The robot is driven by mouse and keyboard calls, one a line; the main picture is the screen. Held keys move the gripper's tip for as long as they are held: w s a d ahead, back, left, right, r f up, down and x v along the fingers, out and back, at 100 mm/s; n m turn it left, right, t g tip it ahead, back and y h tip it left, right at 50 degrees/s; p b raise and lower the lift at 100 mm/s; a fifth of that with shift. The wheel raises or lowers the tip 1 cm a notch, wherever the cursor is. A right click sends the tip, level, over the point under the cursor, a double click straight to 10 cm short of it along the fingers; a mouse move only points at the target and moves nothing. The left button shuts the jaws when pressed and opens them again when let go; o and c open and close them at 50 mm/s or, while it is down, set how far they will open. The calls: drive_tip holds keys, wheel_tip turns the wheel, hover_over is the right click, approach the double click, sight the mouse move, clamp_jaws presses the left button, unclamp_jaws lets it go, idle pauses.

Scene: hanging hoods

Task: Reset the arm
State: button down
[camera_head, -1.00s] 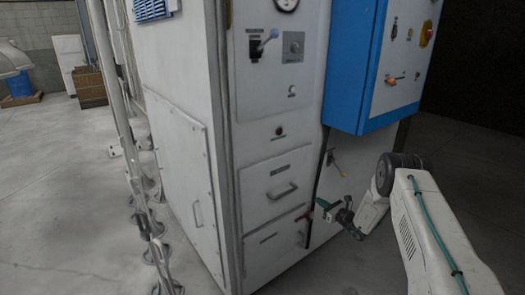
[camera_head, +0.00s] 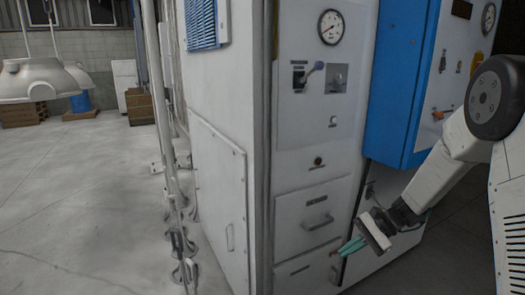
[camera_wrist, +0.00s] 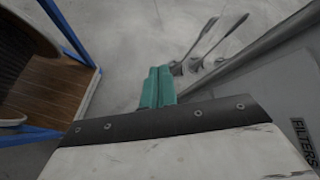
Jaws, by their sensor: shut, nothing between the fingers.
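My gripper (camera_head: 352,246) is in front of the lower part of the grey-white cabinet (camera_head: 220,110), its teal fingers pointing left. In the wrist view my gripper (camera_wrist: 158,88) shows its two teal fingers side by side, shut and empty. Pale floor and pipe feet lie beyond the fingertips.
A blue control box (camera_head: 405,80) sticks out at the right. Drawers (camera_head: 309,220) and a gauge (camera_head: 333,27) are on the cabinet front. Pipes (camera_head: 168,150) stand along its left side. Open floor (camera_head: 75,200) lies left. A blue-framed wooden platform (camera_wrist: 50,90) shows in the wrist view.

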drive_tip(key=s+r+n+t+h, duration=0.1)
drive_tip(key=s+r+n+h, duration=0.2)
drive_tip(key=s+r, duration=0.3)
drive_tip(key=s+d+r+n+t+h, duration=0.1)
drive_tip(key=s+r+n+h, duration=0.3)
drive_tip(key=s, duration=1.1)
drive_tip(key=s+d+r+n+h, duration=0.1)
drive_tip(key=s+r+n+h, duration=0.3)
drive_tip(key=s+r, duration=0.5)
drive_tip(key=shift+s+d+r+t, duration=0.25)
drive_tip(key=shift+s+r+t, duration=0.15)
drive_tip(key=shift+s, duration=0.5)
